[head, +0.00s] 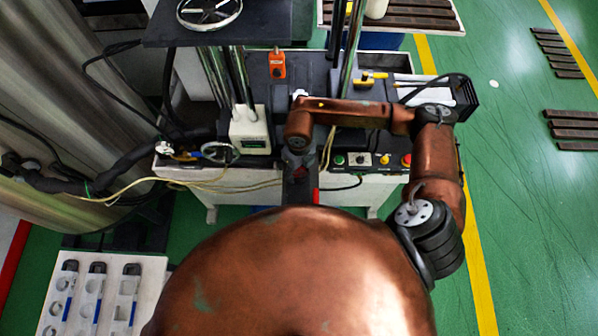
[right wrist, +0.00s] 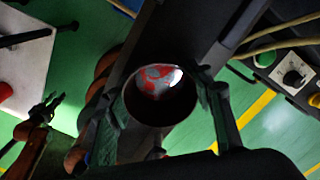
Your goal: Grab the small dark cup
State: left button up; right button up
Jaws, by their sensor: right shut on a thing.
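In the right wrist view, the small dark cup (right wrist: 158,112) sits between the two fingers of my right gripper (right wrist: 165,100), which is shut on it. The cup's round mouth faces this camera, and red and pale grey patches show inside it. In the head view, my right gripper (head: 300,185) points down in front of the machine bench, and the cup cannot be made out there. My left gripper (right wrist: 45,108) shows small and dim at the left of the right wrist view. Whether its fingers are open or shut is unclear.
A machine bench (head: 240,180) with control knobs (head: 362,160), an orange switch box (head: 277,65) and loose cables stands ahead.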

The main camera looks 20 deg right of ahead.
jog(key=c, duration=0.6)
